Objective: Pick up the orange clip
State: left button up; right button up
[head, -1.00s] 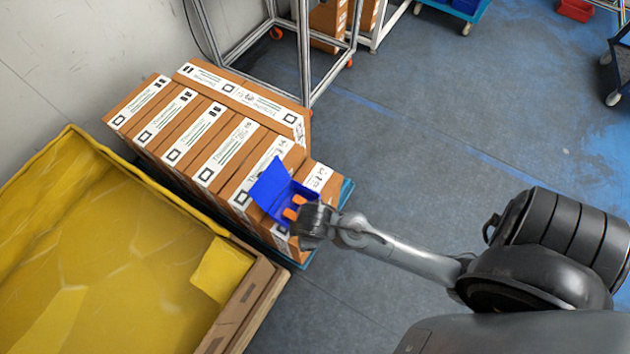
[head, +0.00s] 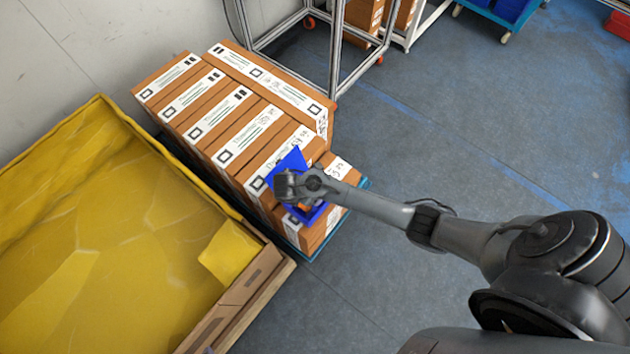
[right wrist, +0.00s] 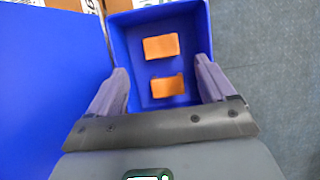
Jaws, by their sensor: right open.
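Two orange clips lie inside a small blue bin (right wrist: 185,25), seen in the right wrist view. The upper clip (right wrist: 161,47) and the lower clip (right wrist: 167,86) lie apart on the bin's floor. My right gripper (right wrist: 166,80) is open over the bin, one finger toward each side wall, with nothing between the fingers held. In the head view my right gripper (head: 290,187) is above the blue bin (head: 289,163) on the boxes and hides most of it. A bit of orange (head: 305,206) shows under the wrist. My left gripper is not in view.
Several labelled brown boxes (head: 245,130) stand in a row on a blue base (head: 352,205). A large yellow-lined crate (head: 110,240) is at the left. A metal frame (head: 334,50) stands behind.

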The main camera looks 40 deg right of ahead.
jog(key=shift+d+b+x, duration=0.15)
jog(key=shift+b+x, duration=0.55)
jog(key=shift+x, duration=0.9)
jog(key=shift+d+b+x, duration=0.15)
jog(key=shift+b+x, duration=0.55)
jog(key=shift+x, duration=0.9)
jog(key=shift+s+r, duration=0.1)
jog(key=shift+r, duration=0.05)
jog(key=shift+c, duration=0.5)
jog(key=c, duration=1)
